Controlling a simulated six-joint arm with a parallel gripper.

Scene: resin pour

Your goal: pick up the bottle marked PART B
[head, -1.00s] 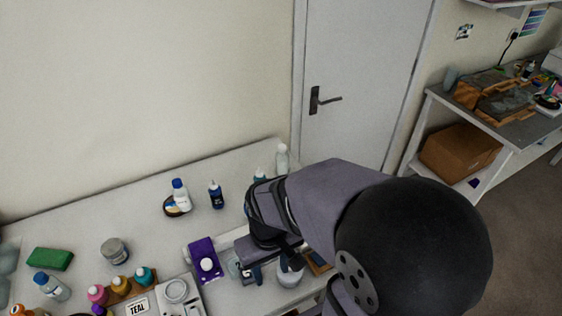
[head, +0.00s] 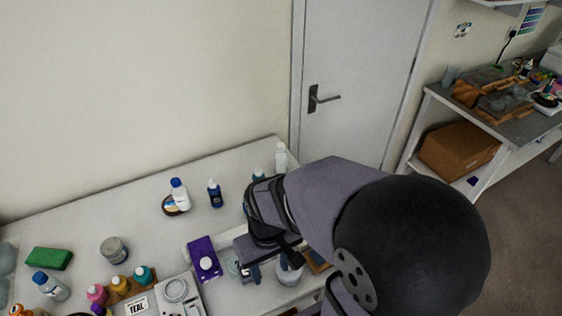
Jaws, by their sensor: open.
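I cannot read PART B on any bottle. A white bottle with a blue cap (head: 179,196) stands upright on a small round dark-rimmed piece on the table. A dark blue bottle (head: 215,196) stands just right of it. A clear bottle with a blue cap (head: 51,287) stands at the front left. A pale bottle (head: 280,157) stands at the back right, with a teal-topped one (head: 258,176) partly behind my arm. My gripper (head: 268,268) is open and points down, beside a pale round container (head: 289,275) partly covered by it.
A purple item with a white round top (head: 204,265) lies left of my gripper. Several small coloured bottles, a TEAL card (head: 138,307) and a white device (head: 180,297) fill the front. A grey jar (head: 114,250) and green block (head: 49,259) stand left.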

